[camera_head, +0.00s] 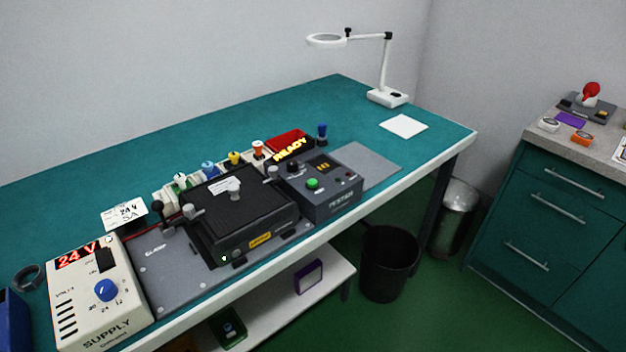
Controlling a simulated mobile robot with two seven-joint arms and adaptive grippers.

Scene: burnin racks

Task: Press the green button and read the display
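The green button (313,183) sits on top of the dark grey tester box (336,203) on the teal bench. The box's small dark display (323,167) shows amber characters too small to read surely. The box stands to the right of a black clamp fixture (240,208). Neither of my grippers is in view, and nothing touches the button.
A beige supply (92,295) at the left shows "24 V" in red and has a blue knob. Several coloured connectors stand behind the fixture. A magnifier lamp (387,97) and white paper (403,125) are at the far right. A black bin (388,262) stands on the floor.

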